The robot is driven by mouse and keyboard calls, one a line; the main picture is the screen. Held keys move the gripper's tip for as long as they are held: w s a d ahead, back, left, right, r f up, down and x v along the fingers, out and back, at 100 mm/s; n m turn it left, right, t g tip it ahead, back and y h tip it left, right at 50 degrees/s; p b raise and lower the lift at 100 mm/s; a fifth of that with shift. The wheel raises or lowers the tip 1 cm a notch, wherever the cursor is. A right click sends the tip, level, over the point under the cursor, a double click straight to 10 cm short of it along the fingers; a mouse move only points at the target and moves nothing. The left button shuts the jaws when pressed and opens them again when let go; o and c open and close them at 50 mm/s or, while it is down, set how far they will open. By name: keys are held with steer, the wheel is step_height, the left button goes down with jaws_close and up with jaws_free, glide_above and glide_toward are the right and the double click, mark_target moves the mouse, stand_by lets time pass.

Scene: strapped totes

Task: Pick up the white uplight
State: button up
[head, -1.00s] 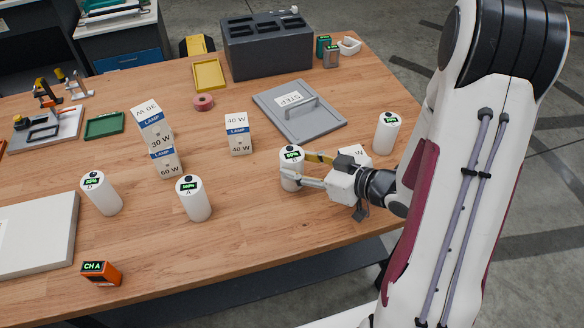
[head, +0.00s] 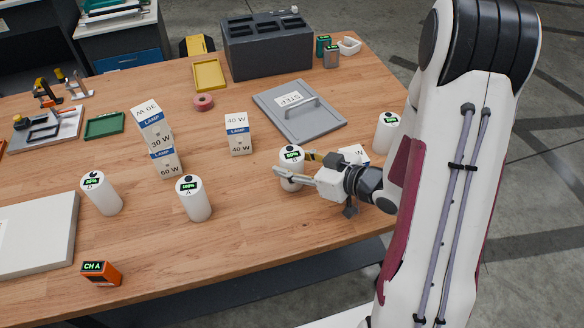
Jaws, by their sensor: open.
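Several white cylindrical uplights with black tops and green displays stand upright on the table. One uplight (head: 291,181) is at my gripper (head: 292,163). The gripper is open, with one finger across the near side of this uplight and the other behind it on the right. Whether either finger touches it I cannot tell. The near finger hides part of its body. Another uplight marked A (head: 196,203) stands to the left, one marked D (head: 105,197) farther left, and one (head: 386,136) to the right, partly behind my arm.
Lamp boxes (head: 160,140) are stacked at centre left, and a single lamp box (head: 238,136) stands behind the gripper. Another white box (head: 353,153) is close behind my wrist. A grey lid (head: 321,121) lies farther back. The wood between uplight A and the gripper is clear.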

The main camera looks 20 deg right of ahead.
steer(key=shift+w+a, duration=0.1)
steer(key=shift+x, duration=2.4)
steer(key=shift+f, duration=0.1)
jaws_close()
